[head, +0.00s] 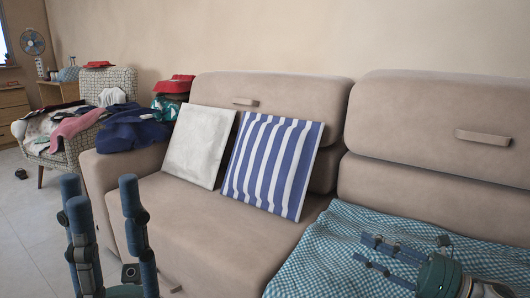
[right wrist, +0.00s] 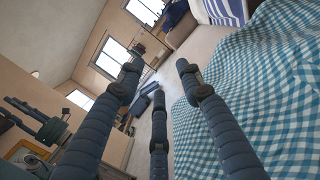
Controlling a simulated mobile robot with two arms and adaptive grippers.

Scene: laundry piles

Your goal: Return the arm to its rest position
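My left gripper (head: 100,198) stands at the lower left of the head view, in front of the sofa. Its fingers point up, spread apart, with nothing between them. My right gripper (head: 372,252) is at the lower right, over the teal checkered cloth (head: 340,222) on the sofa seat, with its fingers pointing left. In the right wrist view its fingers (right wrist: 155,78) are apart and empty, and the checkered cloth (right wrist: 275,85) lies on the right. Whether the fingers touch the cloth is unclear.
The beige sofa (head: 190,222) holds a white cushion (head: 200,145) and a blue-striped cushion (head: 272,165). Dark blue clothing (head: 130,130) lies on its left arm. A patterned armchair (head: 122,82) with piled clothes stands behind left. Bare floor (head: 25,225) shows at the left.

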